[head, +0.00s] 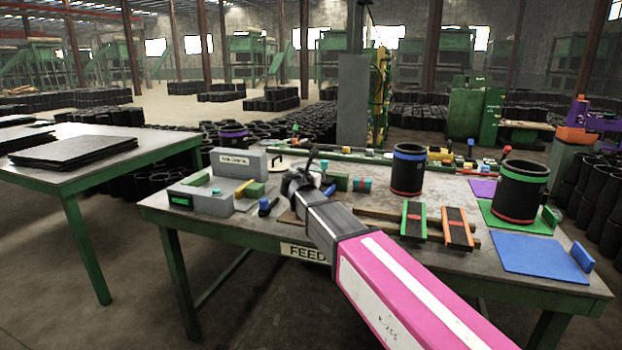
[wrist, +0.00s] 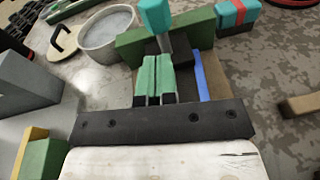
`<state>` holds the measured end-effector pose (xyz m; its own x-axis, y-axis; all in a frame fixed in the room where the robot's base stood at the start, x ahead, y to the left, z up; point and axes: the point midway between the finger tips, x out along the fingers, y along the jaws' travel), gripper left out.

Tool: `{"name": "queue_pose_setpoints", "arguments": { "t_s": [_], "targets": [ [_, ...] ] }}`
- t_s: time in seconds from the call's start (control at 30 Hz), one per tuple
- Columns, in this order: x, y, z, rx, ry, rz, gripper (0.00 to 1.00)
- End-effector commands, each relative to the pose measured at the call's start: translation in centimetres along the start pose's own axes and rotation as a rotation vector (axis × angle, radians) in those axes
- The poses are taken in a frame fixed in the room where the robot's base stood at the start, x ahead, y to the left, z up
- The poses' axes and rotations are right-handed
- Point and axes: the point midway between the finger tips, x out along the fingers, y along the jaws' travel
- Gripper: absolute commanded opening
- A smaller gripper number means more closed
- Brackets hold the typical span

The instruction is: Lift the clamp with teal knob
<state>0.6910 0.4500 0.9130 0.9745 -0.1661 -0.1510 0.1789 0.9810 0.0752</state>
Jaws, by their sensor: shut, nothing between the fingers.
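The clamp's teal knob (wrist: 157,16) stands at the top middle of the wrist view, on a dark stem just beyond my fingers. A green bar (wrist: 199,36) lies across behind it and appears to be part of the clamp or right against it. My gripper (wrist: 155,60) has its two green-padded fingers side by side, shut and empty, pointing at the clamp's dark base. Whether the fingertips touch it I cannot tell. In the head view my gripper (head: 301,181) is over the middle of the table, and it partly hides the clamp.
A teal block with a red band (wrist: 238,14) lies right of the clamp. A round grey dish (wrist: 108,34) and a wooden disc (wrist: 62,38) lie left. A grey fixture (head: 201,197) stands left on the table (head: 470,270). A black sleeve (head: 407,170) stands to the right.

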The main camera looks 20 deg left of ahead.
Motion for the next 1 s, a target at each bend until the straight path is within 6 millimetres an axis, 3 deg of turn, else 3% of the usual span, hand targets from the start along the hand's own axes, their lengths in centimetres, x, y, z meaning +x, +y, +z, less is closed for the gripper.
{"name": "queue_pose_setpoints", "arguments": {
  "t_s": [0.1, 0.3, 1.0],
  "targets": [
    [1.9, 0.1, 0.0, 0.0, 0.0, -0.001, 0.0],
    [3.3, 0.0, 0.0, 0.0, 0.0, 0.0, 0.0],
    [3.4, 0.0, 0.5, -0.003, 0.046, -0.005, 0.0]
  ]
}}
